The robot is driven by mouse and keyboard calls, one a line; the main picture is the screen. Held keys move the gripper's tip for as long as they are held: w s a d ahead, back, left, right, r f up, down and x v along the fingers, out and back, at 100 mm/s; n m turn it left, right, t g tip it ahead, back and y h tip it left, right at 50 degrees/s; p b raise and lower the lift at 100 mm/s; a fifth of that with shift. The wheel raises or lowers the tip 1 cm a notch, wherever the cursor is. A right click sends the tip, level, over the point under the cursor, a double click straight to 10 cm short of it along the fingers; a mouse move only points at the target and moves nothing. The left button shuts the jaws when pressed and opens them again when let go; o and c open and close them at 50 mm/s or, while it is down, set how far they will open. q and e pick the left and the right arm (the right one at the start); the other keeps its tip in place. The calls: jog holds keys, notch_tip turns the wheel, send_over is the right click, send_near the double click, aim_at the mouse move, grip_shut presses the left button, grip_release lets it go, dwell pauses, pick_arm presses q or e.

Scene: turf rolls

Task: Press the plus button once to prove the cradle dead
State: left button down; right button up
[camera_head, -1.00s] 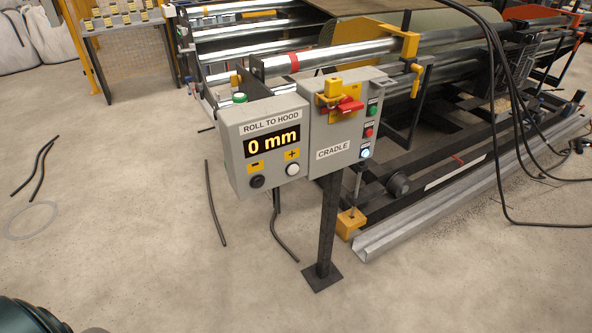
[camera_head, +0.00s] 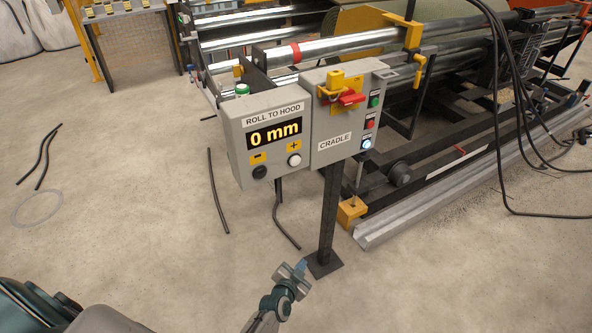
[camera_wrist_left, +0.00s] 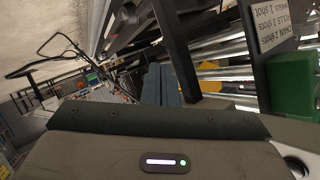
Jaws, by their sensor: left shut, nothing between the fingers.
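The plus button (camera_head: 294,160) is a white round button under a yellow plus label on the grey ROLL TO HOOD box (camera_head: 237,155). The display (camera_head: 274,134) reads 0 mm. A black button (camera_head: 259,172) sits under the minus label. The CRADLE box (camera_head: 333,124) adjoins on the right, with a red switch handle (camera_head: 351,98) and a yellow piece (camera_head: 332,88) on it. My left gripper (camera_head: 303,266) is shut and empty, low in front of the post foot, well below the plus button and apart from it. My right gripper is out of view.
The boxes stand on a dark post (camera_head: 328,215) with a floor plate. Green, red and white buttons (camera_head: 366,143) line the CRADLE box's right side. Behind are metal rollers (camera_head: 330,55) and a steel rail (camera_head: 440,195). Cables hang at right. Floor in front is mostly clear.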

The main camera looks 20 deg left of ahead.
pick_arm(q)
jog(key=w+r+t+y, duration=0.1)
jog(key=w+r, duration=0.3)
jog(key=r, duration=0.9)
jog(key=w+r+t+y+p, duration=0.1)
jog(key=w+r+t, duration=0.3)
jog(key=r, duration=0.8)
jog(key=shift+w+r+m+t+y, duration=0.3)
jog(key=shift+w+r, duration=0.1)
jog(key=shift+w, duration=0.3)
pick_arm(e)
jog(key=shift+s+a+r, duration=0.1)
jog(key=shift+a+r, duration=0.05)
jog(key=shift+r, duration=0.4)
